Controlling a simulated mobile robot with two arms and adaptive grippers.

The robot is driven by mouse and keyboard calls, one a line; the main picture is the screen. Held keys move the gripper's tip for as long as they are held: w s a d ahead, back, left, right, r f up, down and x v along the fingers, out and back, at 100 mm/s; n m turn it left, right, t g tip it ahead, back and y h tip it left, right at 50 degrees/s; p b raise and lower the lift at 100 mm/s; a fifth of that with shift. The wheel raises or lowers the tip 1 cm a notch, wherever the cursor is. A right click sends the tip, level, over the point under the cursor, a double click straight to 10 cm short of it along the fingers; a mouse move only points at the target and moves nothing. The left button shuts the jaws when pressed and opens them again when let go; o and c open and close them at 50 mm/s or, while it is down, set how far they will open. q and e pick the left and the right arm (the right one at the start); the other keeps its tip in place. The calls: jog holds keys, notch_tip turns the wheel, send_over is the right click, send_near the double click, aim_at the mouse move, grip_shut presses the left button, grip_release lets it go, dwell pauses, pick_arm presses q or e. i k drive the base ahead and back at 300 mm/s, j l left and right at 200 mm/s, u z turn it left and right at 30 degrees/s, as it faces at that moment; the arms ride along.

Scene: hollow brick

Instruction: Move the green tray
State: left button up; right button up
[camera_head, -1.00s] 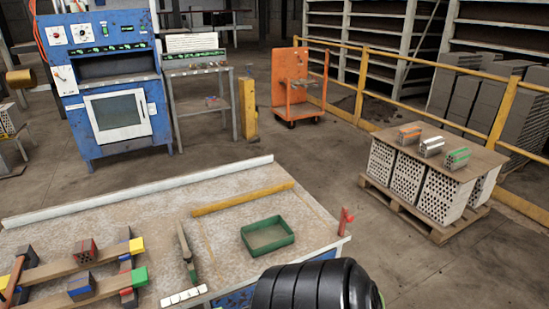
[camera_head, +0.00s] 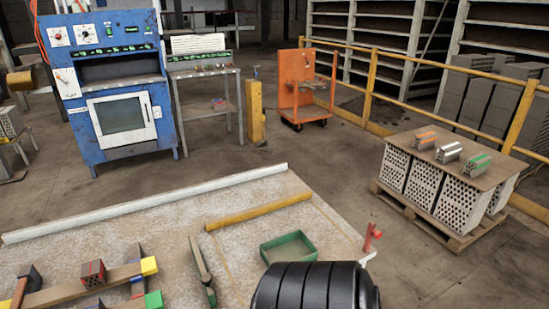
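The green tray (camera_head: 289,248) is a shallow, open rectangular box. It stands on the worktable (camera_head: 180,225) near its right front corner and looks empty. A black ribbed part of my own arm rises at the bottom centre, just in front of the tray, and covers a little of its lower side. No gripper fingers show, so neither gripper can be seen, nor any contact with the tray.
Left of the tray lie a trowel-like tool (camera_head: 202,270) and wooden bars with coloured blocks (camera_head: 94,274). A yellow bar (camera_head: 258,211) lies behind it, and a red clamp (camera_head: 372,236) sits at the right edge. A brick pallet (camera_head: 445,185) stands on the floor to the right.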

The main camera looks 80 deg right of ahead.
aim_at(294, 246)
jog(key=i+l+z, duration=0.3)
jog(key=z, duration=0.15)
jog(key=i+l+z, duration=0.1)
jog(key=i+z, duration=0.45)
jog(key=z, duration=2.1)
jog(key=l+u, duration=0.3)
jog(key=l, duration=0.55)
jog(key=k+l+u, duration=0.1)
jog(key=l+u, duration=0.2)
jog(key=l, duration=0.55)
